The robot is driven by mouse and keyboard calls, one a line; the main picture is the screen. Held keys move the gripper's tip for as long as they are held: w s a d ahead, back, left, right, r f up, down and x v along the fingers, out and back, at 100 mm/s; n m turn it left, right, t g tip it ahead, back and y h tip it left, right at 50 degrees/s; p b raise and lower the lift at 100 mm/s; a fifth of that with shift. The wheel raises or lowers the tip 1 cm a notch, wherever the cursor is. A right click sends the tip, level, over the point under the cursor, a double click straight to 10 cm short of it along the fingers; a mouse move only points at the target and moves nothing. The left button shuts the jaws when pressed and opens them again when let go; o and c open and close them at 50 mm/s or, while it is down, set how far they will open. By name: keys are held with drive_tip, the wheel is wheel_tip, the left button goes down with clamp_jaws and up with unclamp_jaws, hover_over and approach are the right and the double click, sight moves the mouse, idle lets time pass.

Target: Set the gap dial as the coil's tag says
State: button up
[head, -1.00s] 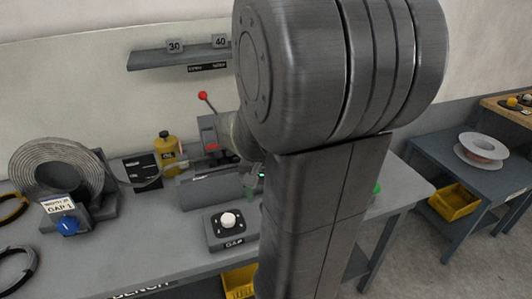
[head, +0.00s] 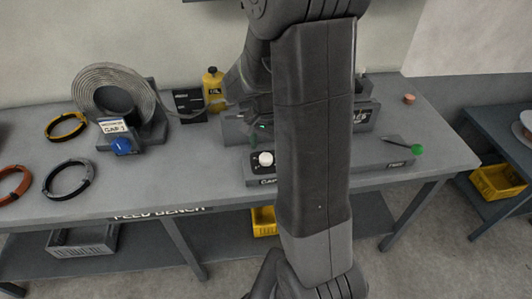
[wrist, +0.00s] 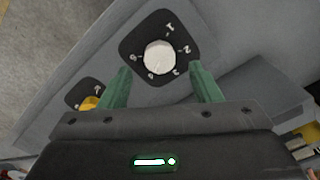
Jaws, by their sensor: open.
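The gap dial is a white knob (wrist: 159,57) on a black plate marked with numbers, in the wrist view. It also shows in the head view (head: 265,158) on the front of a grey block on the bench. The coil (head: 112,93) stands in a holder at the left of the bench. Its white tag (head: 114,127) appears to read GAP 1, with smaller print I cannot read. My gripper (wrist: 163,84) is open with green fingers either side of the knob's near side, apart from it. In the head view my arm hides most of the gripper.
A blue knob (head: 122,146) sits below the tag. A yellow oil bottle (head: 214,90) stands at the back. Black, orange and yellow rings, such as the yellow one (head: 66,127), lie at left. A green-ended lever (head: 416,149) is at right. A yellow knob (wrist: 89,103) is left of my gripper.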

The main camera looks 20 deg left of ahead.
sight(266, 157)
drive_tip(key=shift+f, duration=1.95)
drive_tip(key=shift+c, duration=0.3)
drive_tip(key=c, duration=0.9)
